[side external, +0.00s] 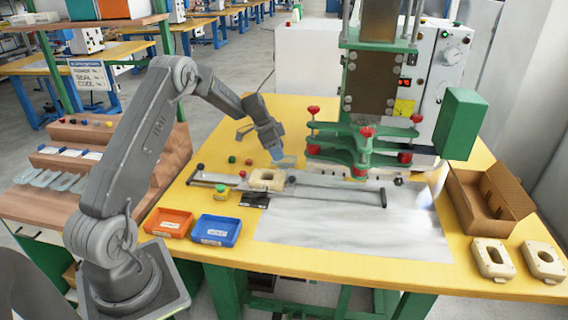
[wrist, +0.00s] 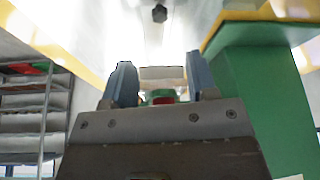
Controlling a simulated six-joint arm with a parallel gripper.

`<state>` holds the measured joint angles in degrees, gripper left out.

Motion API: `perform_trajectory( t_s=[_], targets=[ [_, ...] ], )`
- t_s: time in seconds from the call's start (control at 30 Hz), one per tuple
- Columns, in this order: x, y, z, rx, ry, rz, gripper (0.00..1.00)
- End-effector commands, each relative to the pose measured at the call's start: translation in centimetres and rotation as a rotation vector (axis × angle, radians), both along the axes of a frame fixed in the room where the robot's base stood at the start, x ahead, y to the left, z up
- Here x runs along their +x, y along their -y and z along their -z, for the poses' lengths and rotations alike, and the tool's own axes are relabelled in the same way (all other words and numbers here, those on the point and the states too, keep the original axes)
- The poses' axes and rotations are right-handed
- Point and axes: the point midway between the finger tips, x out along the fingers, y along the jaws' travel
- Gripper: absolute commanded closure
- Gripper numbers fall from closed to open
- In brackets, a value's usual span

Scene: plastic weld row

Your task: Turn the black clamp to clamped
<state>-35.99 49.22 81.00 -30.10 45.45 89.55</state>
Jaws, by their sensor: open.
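My gripper (side external: 280,157) is above the table at the back left of the fixture, pointing down, near a beige part (side external: 267,179) on the slide. In the wrist view my gripper (wrist: 162,80) has its two blue-grey fingers apart, with nothing held between them. Several small black pieces sit along the slide. A small dark knob (wrist: 160,13) shows at the top of the wrist view.
A green press (side external: 365,145) with red knobs stands behind the slide, with a green box (side external: 460,123) at its right. An orange bin (side external: 168,223) and blue bin (side external: 216,230) stand front left. A cardboard box (side external: 490,200) stands right. The pale sheet (side external: 350,235) in front is clear.

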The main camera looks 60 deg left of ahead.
Motion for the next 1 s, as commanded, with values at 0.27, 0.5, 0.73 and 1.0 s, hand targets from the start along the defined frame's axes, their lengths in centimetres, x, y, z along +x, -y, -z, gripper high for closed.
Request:
perform_trajectory(
  t_s=[0.27, 0.5, 0.73, 1.0],
  targets=[
    [-0.9, -0.6, -2.5, 0.000, 0.000, 0.000, 0.47],
    [-0.9, -0.6, -2.6, -0.001, -0.001, 0.000, 0.47],
    [-0.8, -0.5, -2.2, -0.001, -0.002, -0.002, 0.47],
    [0.5, 0.4, 1.7, -0.003, -0.004, -0.001, 0.47]
  ],
)
